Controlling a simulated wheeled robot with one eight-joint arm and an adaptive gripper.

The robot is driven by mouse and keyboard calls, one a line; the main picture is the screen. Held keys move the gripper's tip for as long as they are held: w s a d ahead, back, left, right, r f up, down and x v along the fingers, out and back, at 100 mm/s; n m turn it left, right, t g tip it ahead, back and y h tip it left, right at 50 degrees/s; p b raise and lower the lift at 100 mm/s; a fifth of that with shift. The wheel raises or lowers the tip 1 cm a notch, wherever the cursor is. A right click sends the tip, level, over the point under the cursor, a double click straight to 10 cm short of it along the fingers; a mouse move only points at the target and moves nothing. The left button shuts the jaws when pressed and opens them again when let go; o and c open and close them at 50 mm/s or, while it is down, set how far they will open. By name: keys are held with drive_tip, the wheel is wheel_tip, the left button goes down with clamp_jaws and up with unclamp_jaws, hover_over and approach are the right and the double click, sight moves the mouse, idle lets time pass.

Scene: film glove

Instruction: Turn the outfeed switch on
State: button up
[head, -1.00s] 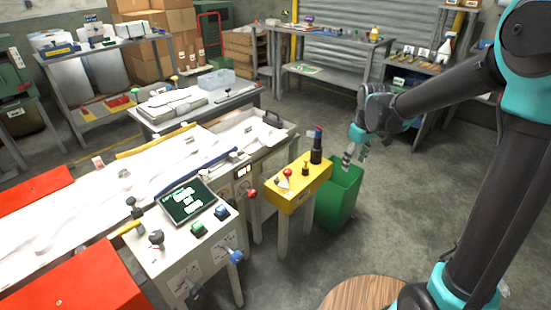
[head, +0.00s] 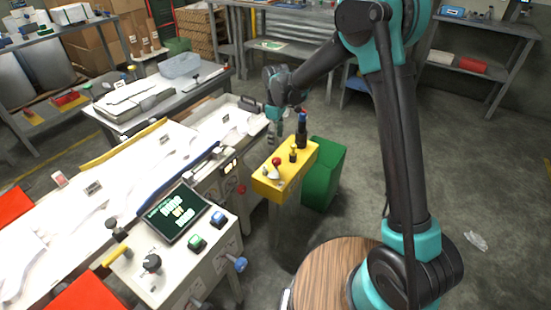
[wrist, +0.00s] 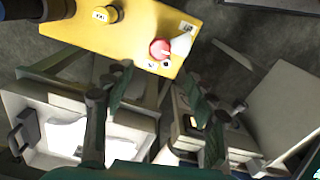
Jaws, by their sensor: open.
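My gripper (head: 274,134) hangs open and empty behind and left of the yellow control box (head: 267,186), above the end of the long white machine. In the wrist view its two spread fingers (wrist: 162,105) point over the machine end, with the yellow box (wrist: 130,40) at the top. The box carries a red knob (head: 276,161), a pale lever-like part (head: 271,173), a small black-and-yellow post (head: 293,154) and a tall dark post (head: 302,130). The red knob (wrist: 160,49) and pale part (wrist: 181,44) show beyond the fingers, untouched. I cannot read which control is the outfeed switch.
A panel with a screen (head: 178,212), a green button (head: 197,242) and a blue button (head: 218,219) stands at the front. A grey table (head: 150,100) stands behind.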

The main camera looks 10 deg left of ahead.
sight(276, 160)
wheel_tip(276, 160, down, 11)
drive_tip(key=shift+d+f, duration=0.1)
drive_tip(key=shift+f, duration=0.05)
idle(0.4)
drive_tip(key=c, duration=1.1)
